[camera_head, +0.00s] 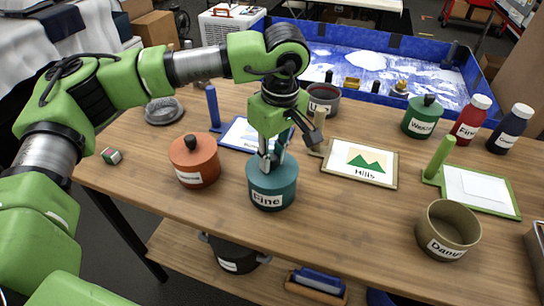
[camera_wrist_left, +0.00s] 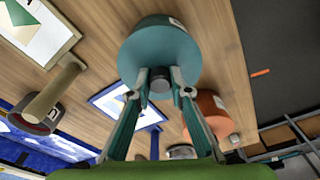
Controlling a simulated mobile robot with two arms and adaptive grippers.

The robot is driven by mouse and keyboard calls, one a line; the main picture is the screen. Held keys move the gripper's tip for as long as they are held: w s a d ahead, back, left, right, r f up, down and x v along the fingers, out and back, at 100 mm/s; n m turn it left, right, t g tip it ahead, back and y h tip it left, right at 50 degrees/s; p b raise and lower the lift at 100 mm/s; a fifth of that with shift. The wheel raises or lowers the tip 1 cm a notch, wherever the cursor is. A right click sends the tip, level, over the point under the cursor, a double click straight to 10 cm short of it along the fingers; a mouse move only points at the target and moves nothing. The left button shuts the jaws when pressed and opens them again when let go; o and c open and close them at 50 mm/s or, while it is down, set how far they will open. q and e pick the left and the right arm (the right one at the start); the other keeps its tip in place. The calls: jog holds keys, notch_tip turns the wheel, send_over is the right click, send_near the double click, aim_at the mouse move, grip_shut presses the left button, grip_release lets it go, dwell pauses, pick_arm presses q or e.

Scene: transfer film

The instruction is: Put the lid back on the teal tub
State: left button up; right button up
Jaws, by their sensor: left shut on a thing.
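The teal tub (camera_head: 272,196) labelled "Fine" stands upright on the wooden table in the middle of the head view. Its teal lid (camera_head: 288,170) is on top of it, level, with no clear gap visible between them. My left gripper (camera_head: 271,163) comes down from above and is shut on the lid's knob. The left wrist view shows the grey knob (camera_wrist_left: 160,82) between both fingertips, with the teal lid (camera_wrist_left: 158,55) beyond it. The far side of the rim is hidden, so I cannot tell if the lid is fully seated. My right gripper is not in view.
An orange lidded tub (camera_head: 194,170) stands close on the left. Framed pictures lie behind and right, including "Hills" (camera_head: 360,163). An open olive tub (camera_head: 447,222) and a green lidded tub (camera_head: 422,125) stand at right. The table front right of the teal tub is clear.

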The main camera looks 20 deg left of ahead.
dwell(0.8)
pick_arm(q)
jog(key=o, duration=1.5)
jog(key=shift+r+p, duration=1.55)
jog(key=shift+r, duration=2)
grip_shut()
